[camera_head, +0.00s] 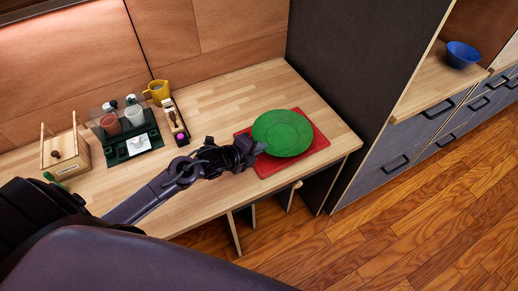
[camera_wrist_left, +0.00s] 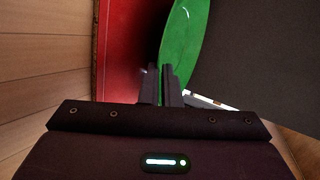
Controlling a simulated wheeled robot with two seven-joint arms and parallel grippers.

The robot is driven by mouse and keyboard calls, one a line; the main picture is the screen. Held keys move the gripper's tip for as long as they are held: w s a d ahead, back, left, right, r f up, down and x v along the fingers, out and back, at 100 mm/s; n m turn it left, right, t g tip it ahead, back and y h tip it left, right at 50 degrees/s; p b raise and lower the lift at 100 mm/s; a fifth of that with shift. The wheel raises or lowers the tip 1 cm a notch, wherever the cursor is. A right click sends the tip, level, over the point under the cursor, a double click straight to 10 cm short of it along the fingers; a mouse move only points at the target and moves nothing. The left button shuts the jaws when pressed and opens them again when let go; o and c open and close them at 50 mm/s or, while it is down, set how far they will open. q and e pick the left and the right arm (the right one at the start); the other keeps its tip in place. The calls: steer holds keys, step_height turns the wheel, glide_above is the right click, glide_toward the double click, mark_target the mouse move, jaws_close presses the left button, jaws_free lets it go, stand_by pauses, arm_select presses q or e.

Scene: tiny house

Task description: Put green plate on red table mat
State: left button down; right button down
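The green plate (camera_head: 285,132) is over the red table mat (camera_head: 268,167) near the right end of the wooden counter, covering much of it. My left gripper (camera_head: 255,148) is at the plate's left rim. In the left wrist view, its close-set fingers (camera_wrist_left: 160,85) are shut on the rim of the plate (camera_wrist_left: 187,42). The red mat (camera_wrist_left: 117,45) lies beside and below it, with a dark shadow near the plate. I cannot tell whether the plate touches the mat. My right gripper is not in view.
On the counter (camera_head: 225,100), a dark tray (camera_head: 118,150) with cups, a yellow mug (camera_head: 158,92) and a wooden box (camera_head: 66,153) stand left. A dark tall panel (camera_head: 355,65) borders the right side. A blue bowl (camera_head: 462,54) sits on a shelf beyond.

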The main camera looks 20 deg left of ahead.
arm_select(q)
steer(key=shift+f, duration=0.45)
steer(key=c, duration=1.6)
jaws_free()
steer(key=shift+c, duration=0.2)
steer(key=v, duration=1.2)
steer(key=shift+s, duration=0.1)
